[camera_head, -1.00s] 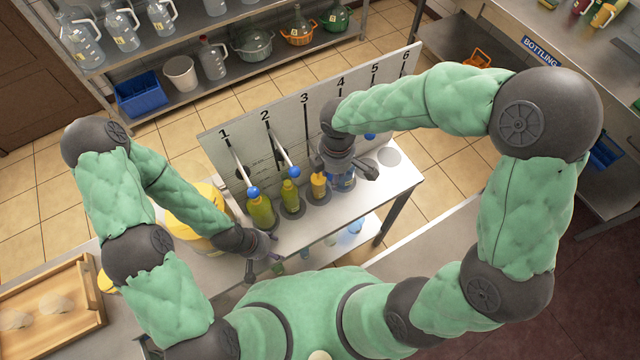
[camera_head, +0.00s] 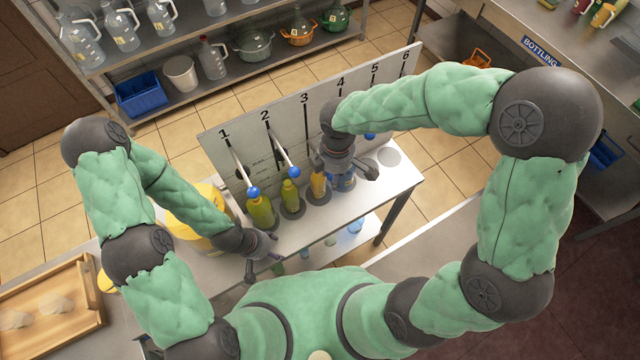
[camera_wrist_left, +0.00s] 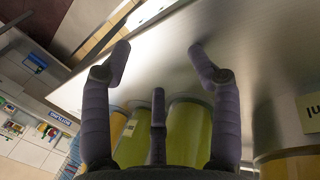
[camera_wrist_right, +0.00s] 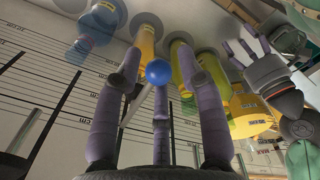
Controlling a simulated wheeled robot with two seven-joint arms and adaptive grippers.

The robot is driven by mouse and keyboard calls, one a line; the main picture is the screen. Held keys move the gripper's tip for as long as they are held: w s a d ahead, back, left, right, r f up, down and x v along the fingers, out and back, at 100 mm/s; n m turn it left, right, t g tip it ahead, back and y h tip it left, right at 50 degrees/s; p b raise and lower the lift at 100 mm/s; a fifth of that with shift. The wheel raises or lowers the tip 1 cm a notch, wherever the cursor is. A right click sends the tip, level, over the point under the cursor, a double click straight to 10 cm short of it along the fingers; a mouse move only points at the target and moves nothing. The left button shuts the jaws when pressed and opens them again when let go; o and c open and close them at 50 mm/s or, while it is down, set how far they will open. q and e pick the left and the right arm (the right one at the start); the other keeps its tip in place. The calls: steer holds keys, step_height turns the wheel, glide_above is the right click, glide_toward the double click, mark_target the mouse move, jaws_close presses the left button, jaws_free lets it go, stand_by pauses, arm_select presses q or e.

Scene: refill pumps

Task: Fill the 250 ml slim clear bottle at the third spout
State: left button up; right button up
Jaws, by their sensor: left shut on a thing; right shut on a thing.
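The bottle at the third spout (camera_head: 318,188) looks orange-filled and stands upright under the label 3; my right gripper partly covers its top. It also shows in the right wrist view (camera_wrist_right: 146,35). My right gripper (camera_head: 342,172) is over the third and fourth places. In the right wrist view its fingers (camera_wrist_right: 160,72) close around a blue ball knob (camera_wrist_right: 158,72) on a pale lever.
Olive-green bottles stand at the first (camera_head: 260,212) and second (camera_head: 291,197) spouts, under blue-knobbed levers. A blue bottle (camera_head: 344,183) is at the fourth. A yellow tub (camera_head: 195,215) stands left. The counter's right end (camera_head: 405,178) is mostly clear.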

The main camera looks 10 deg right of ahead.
arm_select(q)
steer(key=shift+a+f, duration=0.1)
steer(key=shift+f, duration=0.15)
arm_select(e)
steer(key=shift+s+d+f, duration=0.15)
steer(key=shift+s, duration=0.05)
